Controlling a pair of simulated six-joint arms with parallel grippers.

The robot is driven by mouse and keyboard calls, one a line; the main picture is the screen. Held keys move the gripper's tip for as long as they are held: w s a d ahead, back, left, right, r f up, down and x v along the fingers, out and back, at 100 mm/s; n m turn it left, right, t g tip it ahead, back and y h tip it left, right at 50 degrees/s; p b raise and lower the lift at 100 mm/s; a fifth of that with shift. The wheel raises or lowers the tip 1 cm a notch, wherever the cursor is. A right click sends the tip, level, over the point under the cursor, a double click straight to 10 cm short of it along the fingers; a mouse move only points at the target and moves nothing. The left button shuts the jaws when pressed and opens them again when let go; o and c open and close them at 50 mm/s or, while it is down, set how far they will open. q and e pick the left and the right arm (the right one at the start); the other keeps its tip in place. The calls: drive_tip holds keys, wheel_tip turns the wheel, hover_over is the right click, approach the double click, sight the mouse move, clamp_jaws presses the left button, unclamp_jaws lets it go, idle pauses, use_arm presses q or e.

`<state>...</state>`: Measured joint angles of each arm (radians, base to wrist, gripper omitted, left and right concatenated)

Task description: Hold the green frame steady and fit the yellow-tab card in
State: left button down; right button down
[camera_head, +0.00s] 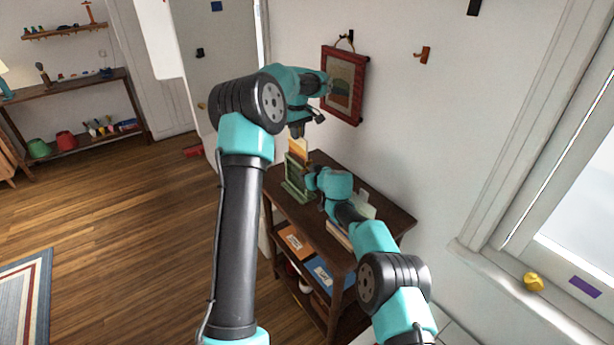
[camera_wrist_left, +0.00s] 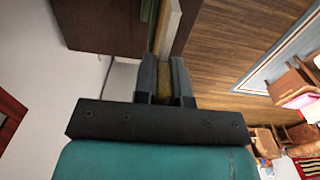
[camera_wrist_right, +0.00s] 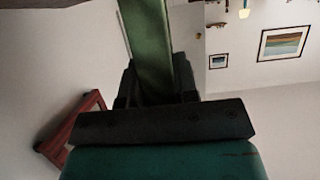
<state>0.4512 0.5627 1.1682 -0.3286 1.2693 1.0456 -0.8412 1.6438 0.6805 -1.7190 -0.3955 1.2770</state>
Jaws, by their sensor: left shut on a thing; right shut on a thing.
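The green frame (camera_head: 294,176) stands upright on the dark wooden table (camera_head: 388,214). My right gripper (camera_head: 311,178) is shut on the frame's right side; the green bar (camera_wrist_right: 148,40) runs between its fingers in the right wrist view. The yellow-tab card (camera_head: 298,149) is upright at the frame's top. My left gripper (camera_head: 298,132) is above the frame, shut on the card's yellow tab (camera_wrist_left: 164,86). In the left wrist view the pale card body extends beyond the fingers. I cannot tell whether the card's lower edge is inside the frame.
A red-framed picture (camera_head: 343,84) hangs on the wall just behind my left gripper. Books and a pale upright item (camera_head: 366,206) are on the table, partly behind my right arm.

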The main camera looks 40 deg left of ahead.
sight(298, 155)
use_arm(q)
drive_tip(key=shift+f, duration=4.7)
drive_tip(key=c, duration=1.1)
unclamp_jaws()
drive_tip(key=shift+o, duration=0.4)
drive_tip(key=o, duration=0.4)
drive_tip(key=shift+r, duration=0.15)
drive_tip(key=shift+r, duration=2.85)
